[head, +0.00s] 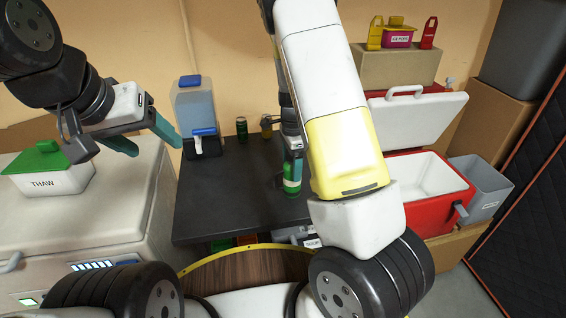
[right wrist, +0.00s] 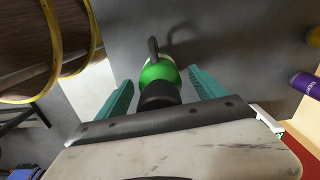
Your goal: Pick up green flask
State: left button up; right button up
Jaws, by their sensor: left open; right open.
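The green flask (head: 292,184) stands on the dark table (head: 225,200), near its right side. In the right wrist view the green flask (right wrist: 160,73) shows a green body, a black part nearest the gripper and a dark loop. My right gripper (right wrist: 160,78) is open, with one teal finger on each side of the flask. I cannot tell whether the fingers touch it. In the head view my right arm partly hides that gripper. My left gripper (head: 143,139) is open and empty, at the upper left, beside the water dispenser.
A blue-lidded water dispenser (head: 195,110) stands at the table's back left. A green can (head: 242,130) and a yellowish can (head: 266,126) stand at the back. A red cooler (head: 465,193) stands open at right. The table's left middle is clear.

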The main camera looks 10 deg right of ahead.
grip_shut()
jog(key=shift+r, duration=0.15)
dwell(0.4)
